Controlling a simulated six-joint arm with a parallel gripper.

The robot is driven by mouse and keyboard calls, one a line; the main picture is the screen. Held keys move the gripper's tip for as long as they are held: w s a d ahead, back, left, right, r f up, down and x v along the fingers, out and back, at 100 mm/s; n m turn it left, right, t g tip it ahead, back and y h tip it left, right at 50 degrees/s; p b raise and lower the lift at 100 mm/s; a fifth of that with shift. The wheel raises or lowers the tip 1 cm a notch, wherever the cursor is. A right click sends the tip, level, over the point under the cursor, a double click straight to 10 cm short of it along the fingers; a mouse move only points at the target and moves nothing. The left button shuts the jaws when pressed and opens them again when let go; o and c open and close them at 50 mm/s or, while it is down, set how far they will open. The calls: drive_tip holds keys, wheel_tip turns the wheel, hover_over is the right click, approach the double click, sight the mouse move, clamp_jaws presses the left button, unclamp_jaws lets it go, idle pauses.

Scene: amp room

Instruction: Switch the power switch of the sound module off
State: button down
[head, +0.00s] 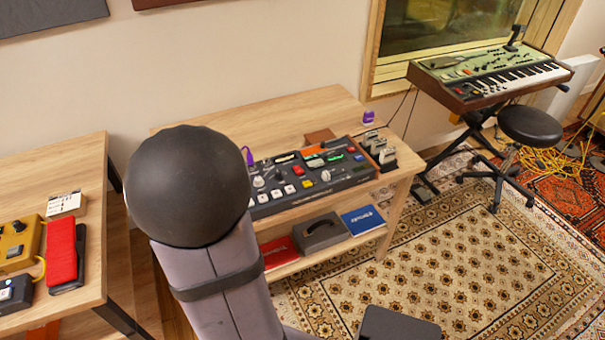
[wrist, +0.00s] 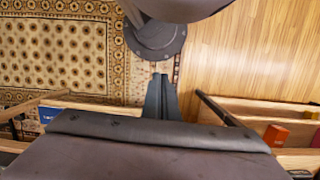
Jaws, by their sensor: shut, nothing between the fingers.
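The sound module appears to be the dark console (head: 330,183) with knobs, coloured buttons and lit green parts, on the middle wooden table in the head view. Its left part is hidden behind my arm. I cannot make out which control is the power switch. My gripper (wrist: 161,97) shows in the wrist view, its two dark fingers together with nothing between them. It hangs over the floor, apart from the tables. The module does not show in the wrist view, and the gripper's fingers cannot be made out in the head view.
The table (head: 300,105) has a lower shelf with a grey case (head: 320,232) and a blue book (head: 362,220). Small grey items (head: 380,150) stand right of the console. A second table (head: 90,170) holds pedals at left. A keyboard (head: 490,75) and stool (head: 530,125) stand right.

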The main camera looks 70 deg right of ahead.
drive_tip(key=s+d+f+m+h+b, duration=0.1)
drive_tip(key=s+d+f+m+b, duration=0.15)
drive_tip(key=s+d+f, duration=0.55)
drive_tip(key=s+d+f+m+h+b, duration=0.1)
drive_tip(key=s+d+f+m, duration=0.25)
drive_tip(key=s+d, duration=0.8)
drive_tip(key=s+d+n+h, duration=0.1)
drive_tip(key=s+d+h, duration=0.2)
drive_tip(key=d, duration=0.4)
drive_tip(key=w+d+r+n+t+h, duration=0.5)
drive_tip(key=w+d, duration=0.4)
drive_tip(key=d, duration=0.4)
drive_tip(key=w+r+t+h, duration=0.1)
drive_tip(key=w+r+t, duration=0.5)
drive_tip(key=w+r, duration=0.4)
drive_tip(key=shift+w+d+r+h, duration=0.25)
drive_tip(key=shift+r+h, duration=0.05)
drive_tip(key=shift+r, duration=0.1)
